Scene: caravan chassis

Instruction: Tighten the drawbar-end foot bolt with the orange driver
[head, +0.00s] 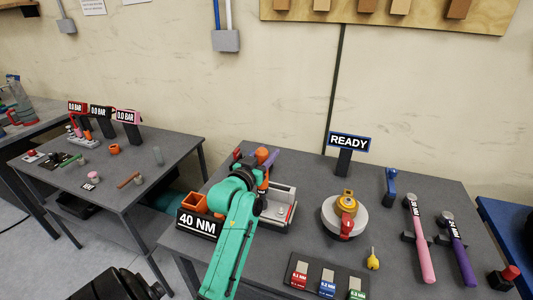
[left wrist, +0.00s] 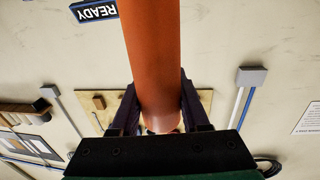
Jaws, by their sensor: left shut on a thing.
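My left gripper (head: 262,187) is at the end of my green arm, over the left part of the bench. It is shut on the orange driver (head: 264,178). In the left wrist view the orange driver (left wrist: 152,50) is a thick orange cylinder between the two dark fingers (left wrist: 155,105). A pale grey fixture (head: 284,208) stands just right of and partly behind the gripper. My arm hides part of it, and I cannot make out the foot bolt or whether the driver tip touches anything.
A "40 NM" sign (head: 198,224) and an orange bin (head: 196,202) stand left of my arm. A round turntable (head: 345,221), a "READY" sign (head: 349,142), a colour-labelled tray (head: 327,279), a pink wrench (head: 419,243) and a purple wrench (head: 458,248) are to the right.

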